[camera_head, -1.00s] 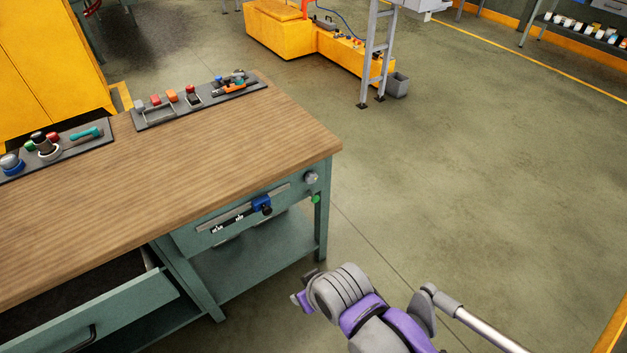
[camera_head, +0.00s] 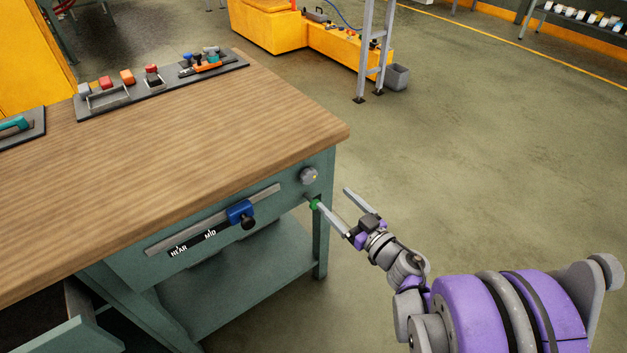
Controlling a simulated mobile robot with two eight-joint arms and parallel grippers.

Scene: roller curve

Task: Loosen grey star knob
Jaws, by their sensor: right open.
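The grey star knob (camera_head: 309,175) sits on the front face of the teal workbench, at its right end just under the wooden top. My right gripper (camera_head: 331,197) is open and empty. Its two long grey fingers point up and left toward the bench corner, to the lower right of the knob and apart from it. The tip of the left finger overlaps a small green piece (camera_head: 314,204) below the knob; I cannot tell if they touch. My left gripper is not in view.
A rail with a blue slider (camera_head: 240,213) and NEAR and MID labels runs along the bench front. The wooden top (camera_head: 220,140) carries trays (camera_head: 125,98) of tools at its back. A drawer (camera_head: 60,335) stands open at lower left. The floor right of the bench is clear.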

